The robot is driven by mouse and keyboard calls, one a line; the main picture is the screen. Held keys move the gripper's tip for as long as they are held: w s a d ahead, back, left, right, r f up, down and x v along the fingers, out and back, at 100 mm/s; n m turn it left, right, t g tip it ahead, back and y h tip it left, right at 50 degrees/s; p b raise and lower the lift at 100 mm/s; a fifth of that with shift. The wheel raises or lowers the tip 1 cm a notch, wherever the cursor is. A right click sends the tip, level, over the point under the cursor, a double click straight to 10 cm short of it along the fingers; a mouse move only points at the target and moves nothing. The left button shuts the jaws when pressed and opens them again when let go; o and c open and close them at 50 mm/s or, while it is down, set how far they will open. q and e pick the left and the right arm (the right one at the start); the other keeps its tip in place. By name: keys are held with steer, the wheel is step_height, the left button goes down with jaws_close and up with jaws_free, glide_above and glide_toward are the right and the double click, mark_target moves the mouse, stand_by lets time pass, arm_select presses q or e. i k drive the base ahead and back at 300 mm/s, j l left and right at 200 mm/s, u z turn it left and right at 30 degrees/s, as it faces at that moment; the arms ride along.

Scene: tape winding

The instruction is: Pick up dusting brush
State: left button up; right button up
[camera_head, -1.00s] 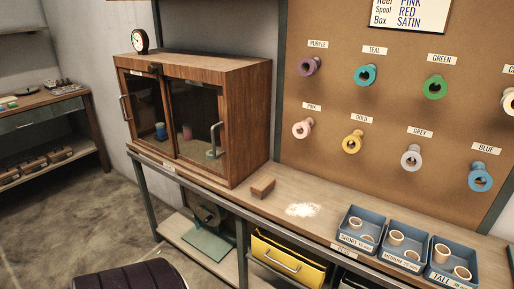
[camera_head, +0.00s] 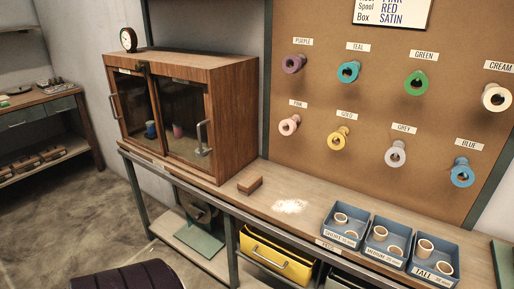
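The dusting brush (camera_head: 250,185) looks like a small brown wooden block with a darker top. It lies on the wooden workbench (camera_head: 268,205), just right of the cabinet's front corner. A patch of white powder (camera_head: 290,206) lies on the bench to the right of the brush. Neither of my grippers shows in the head view.
A wooden cabinet (camera_head: 232,125) with glass doors stands left of the brush. Blue trays (camera_head: 340,237) of spools sit at the bench's right. A pegboard (camera_head: 310,130) with coloured tape reels rises behind. A yellow drawer (camera_head: 275,262) is below. A dark ribbed seat (camera_head: 125,280) stands in front.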

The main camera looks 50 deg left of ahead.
mark_target(246, 185)
steer(key=i+l+u, duration=0.1)
steer(key=l+u, duration=0.15)
steer(key=u, duration=0.2)
steer(key=l+u, duration=0.25)
steer(key=u, duration=0.2)
